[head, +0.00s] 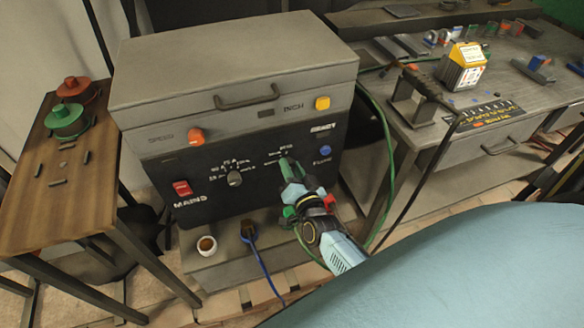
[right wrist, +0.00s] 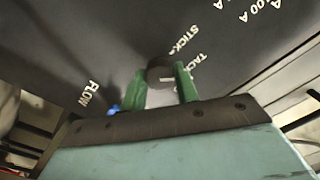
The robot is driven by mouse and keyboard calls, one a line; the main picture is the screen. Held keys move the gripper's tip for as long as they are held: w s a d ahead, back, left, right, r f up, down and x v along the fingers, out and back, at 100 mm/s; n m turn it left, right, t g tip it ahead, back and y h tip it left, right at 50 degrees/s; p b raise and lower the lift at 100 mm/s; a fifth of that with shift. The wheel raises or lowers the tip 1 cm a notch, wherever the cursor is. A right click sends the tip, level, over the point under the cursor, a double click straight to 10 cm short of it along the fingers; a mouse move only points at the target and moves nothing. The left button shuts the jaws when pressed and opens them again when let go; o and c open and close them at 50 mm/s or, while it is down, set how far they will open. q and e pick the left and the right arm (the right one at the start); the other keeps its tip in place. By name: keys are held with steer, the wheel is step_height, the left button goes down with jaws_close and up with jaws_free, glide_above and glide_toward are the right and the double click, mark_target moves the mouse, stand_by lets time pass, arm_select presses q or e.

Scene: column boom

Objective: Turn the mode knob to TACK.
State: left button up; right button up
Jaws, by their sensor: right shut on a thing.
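The mode knob (right wrist: 160,72) is a small dark round knob on the black front panel of the welding machine (head: 235,165). In the right wrist view it sits between the two green fingers of my right gripper (right wrist: 162,84), which is shut on it. The labels STICK and TACK show on the panel just above and to the right of the knob there. Which label the knob points at is not clear. In the head view my right gripper (head: 288,166) reaches the right part of the panel and hides the knob. My left gripper is not in view.
The panel also bears another knob (head: 234,178), a red switch (head: 182,188) and a blue button (head: 325,152). Orange (head: 196,136) and yellow (head: 322,103) buttons sit above. Benches flank the machine.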

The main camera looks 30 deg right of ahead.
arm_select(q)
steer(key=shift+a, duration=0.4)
arm_select(e)
steer(key=o, duration=1)
steer(key=shift+c, duration=0.2)
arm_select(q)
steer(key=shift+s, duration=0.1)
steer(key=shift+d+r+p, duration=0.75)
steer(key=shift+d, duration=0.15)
arm_select(e)
steer(key=v, duration=1.3)
steer(key=shift+s, duration=0.25)
steer(key=shift+a, duration=0.15)
